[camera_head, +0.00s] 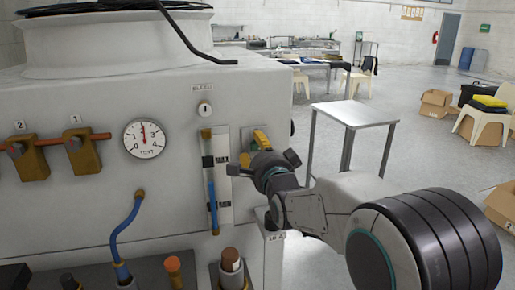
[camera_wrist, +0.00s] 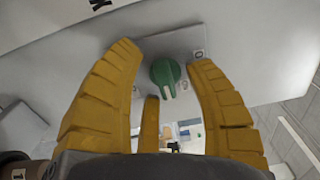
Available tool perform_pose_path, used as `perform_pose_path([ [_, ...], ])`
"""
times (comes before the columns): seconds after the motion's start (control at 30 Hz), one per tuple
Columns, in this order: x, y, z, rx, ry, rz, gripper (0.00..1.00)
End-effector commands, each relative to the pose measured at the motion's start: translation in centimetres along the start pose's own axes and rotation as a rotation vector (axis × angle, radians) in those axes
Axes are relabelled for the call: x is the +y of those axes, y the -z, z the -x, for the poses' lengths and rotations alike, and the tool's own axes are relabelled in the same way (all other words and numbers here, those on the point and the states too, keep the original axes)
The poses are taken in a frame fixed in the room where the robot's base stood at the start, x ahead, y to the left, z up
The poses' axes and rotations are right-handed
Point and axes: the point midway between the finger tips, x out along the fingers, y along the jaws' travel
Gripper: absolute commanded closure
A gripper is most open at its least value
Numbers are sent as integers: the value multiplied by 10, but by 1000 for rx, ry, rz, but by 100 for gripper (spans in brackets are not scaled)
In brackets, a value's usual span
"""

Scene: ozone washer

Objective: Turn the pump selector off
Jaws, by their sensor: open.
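The pump selector appears to be the green round knob (camera_wrist: 165,74) with a raised pointer, on the pale panel in the wrist view. Its pointer runs toward the lower part of that view. My gripper (camera_wrist: 164,56) is open, with its yellow fingers spread to the left and right of the knob and a third finger below it. I see a gap on both sides and no clear contact. In the head view my gripper (camera_head: 258,141) is at the right end of the machine's front panel (camera_head: 185,95), and it hides the knob there.
A sight tube (camera_head: 212,185) and a small keyed switch (camera_head: 205,110) are left of my gripper. A round gauge (camera_head: 144,138) and two brass valves (camera_head: 82,150) are farther left. A metal side table (camera_head: 355,114) stands behind my arm. Open floor lies beyond.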

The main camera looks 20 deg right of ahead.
Motion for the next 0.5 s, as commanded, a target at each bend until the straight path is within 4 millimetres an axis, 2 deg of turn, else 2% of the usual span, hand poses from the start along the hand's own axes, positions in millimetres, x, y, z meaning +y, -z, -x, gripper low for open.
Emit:
perform_pose_path([
  [0.37,0,0,-2,0,0,0,51],
  [0.5,0,0,-2,0,0,0,64],
])
